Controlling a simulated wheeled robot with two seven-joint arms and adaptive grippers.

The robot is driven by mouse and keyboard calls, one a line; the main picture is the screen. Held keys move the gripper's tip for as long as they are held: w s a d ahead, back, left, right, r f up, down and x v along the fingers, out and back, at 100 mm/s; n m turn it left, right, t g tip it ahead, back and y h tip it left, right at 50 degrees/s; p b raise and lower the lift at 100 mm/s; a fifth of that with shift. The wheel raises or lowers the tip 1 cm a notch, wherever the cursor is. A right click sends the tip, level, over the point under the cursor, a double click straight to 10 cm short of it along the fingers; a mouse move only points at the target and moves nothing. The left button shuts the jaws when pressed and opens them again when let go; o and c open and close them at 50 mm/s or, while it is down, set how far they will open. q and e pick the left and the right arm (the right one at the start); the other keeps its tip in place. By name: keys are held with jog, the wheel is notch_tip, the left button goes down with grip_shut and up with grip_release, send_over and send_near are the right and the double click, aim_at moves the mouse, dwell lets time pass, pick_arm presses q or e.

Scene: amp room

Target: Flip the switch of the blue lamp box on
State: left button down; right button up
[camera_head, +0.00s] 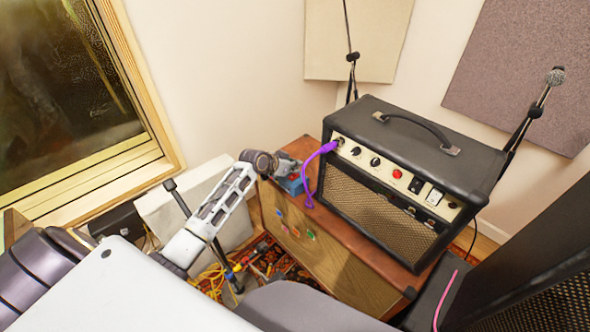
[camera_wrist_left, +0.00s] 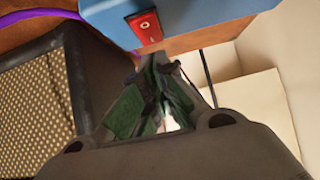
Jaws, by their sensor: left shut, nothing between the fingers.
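The blue lamp box (camera_head: 291,186) stands on the wooden cabinet, left of the amplifier, partly hidden by my left wrist and gripper in the head view. The left wrist view shows its blue side (camera_wrist_left: 200,18) at the top, with a red rocker switch (camera_wrist_left: 146,27) bearing a white ring mark. I cannot tell which way the rocker is tilted. My left gripper (camera_head: 284,167) is at the box. In the left wrist view its dark green fingers (camera_wrist_left: 157,70) are shut and empty, their tips just below the switch; contact is not clear. My right gripper is not in view.
A black amplifier (camera_head: 410,150) stands right of the box on the wooden cabinet (camera_head: 335,262). A purple cable (camera_head: 313,170) runs from its panel close beside the box. Microphone stands are behind. Cables and clutter (camera_head: 270,262) lie on the floor left of the cabinet.

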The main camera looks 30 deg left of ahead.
pick_arm(q)
jog(key=shift+f, duration=0.6)
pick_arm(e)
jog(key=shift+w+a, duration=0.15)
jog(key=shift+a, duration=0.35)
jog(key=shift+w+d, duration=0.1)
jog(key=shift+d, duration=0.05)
